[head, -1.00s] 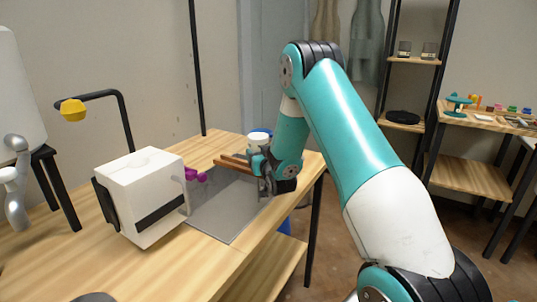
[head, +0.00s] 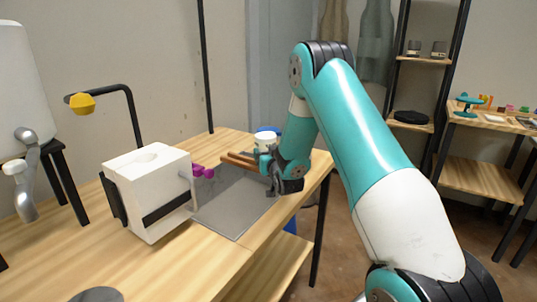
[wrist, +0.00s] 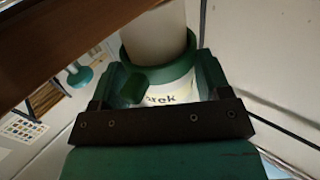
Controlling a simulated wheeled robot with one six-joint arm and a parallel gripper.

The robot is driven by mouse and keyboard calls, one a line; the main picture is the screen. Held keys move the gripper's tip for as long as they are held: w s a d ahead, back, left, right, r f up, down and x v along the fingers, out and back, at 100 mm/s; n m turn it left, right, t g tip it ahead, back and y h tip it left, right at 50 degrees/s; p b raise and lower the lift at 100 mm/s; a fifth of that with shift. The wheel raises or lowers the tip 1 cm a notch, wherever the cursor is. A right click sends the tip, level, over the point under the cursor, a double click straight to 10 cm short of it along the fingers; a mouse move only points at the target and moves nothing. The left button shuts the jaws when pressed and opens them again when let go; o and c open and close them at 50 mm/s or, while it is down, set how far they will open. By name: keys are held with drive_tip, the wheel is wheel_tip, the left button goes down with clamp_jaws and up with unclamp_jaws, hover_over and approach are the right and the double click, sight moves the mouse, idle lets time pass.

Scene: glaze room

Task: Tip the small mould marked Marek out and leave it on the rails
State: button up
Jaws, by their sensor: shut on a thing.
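In the wrist view my gripper (wrist: 158,84) is shut on a small white mould (wrist: 185,98). In the head view my gripper (head: 267,160) is at the bench's far right, beside two brown wooden rails (head: 238,159). A white rounded thing (head: 265,141) just beyond the fingers looks like the mould; whether it touches anything is unclear. A brown bar (wrist: 75,35) crosses the wrist view's upper left.
A blue thing (head: 272,130) shows behind the white one. A black post (head: 205,70) rises behind the bench. The mat is clear.

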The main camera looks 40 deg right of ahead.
drive_tip(key=shift+f, duration=0.15)
drive_tip(key=o, duration=1.3)
drive_tip(key=shift+f, duration=0.1)
wheel_tip(320, 180, up, 20)
drive_tip(key=shift+r, duration=0.1)
drive_tip(key=s+a+r+n+g+y+p, duration=0.1)
drive_tip(key=s+a+n+g+y+p, duration=0.3)
drive_tip(key=a, duration=0.9)
drive_tip(key=s+a+n+g+y+p, duration=0.1)
drive_tip(key=s+a+g+y+p, duration=0.35)
drive_tip(key=a, duration=0.85)
drive_tip(key=s+a+n+g+p, duration=0.1)
drive_tip(key=s+a+n+g, duration=0.1)
drive_tip(key=s, duration=0.7)
drive_tip(key=s+a+n+g+y+p, duration=0.1)
drive_tip(key=s+a, duration=0.4)
drive_tip(key=s, duration=0.5)
drive_tip(key=s+a+n+g+y+p, duration=0.1)
drive_tip(key=s+a+n+g, duration=0.2)
drive_tip(key=s, duration=0.6)
drive_tip(key=shift+s+a+r+n+g+y, duration=0.15)
drive_tip(key=shift+a+n+g, duration=0.05)
drive_tip(key=shift+g, duration=0.35)
drive_tip(key=shift+s+a+r+n+g+y, duration=0.1)
drive_tip(key=shift+a+r+n+g, duration=0.1)
drive_tip(key=shift+g, duration=0.3)
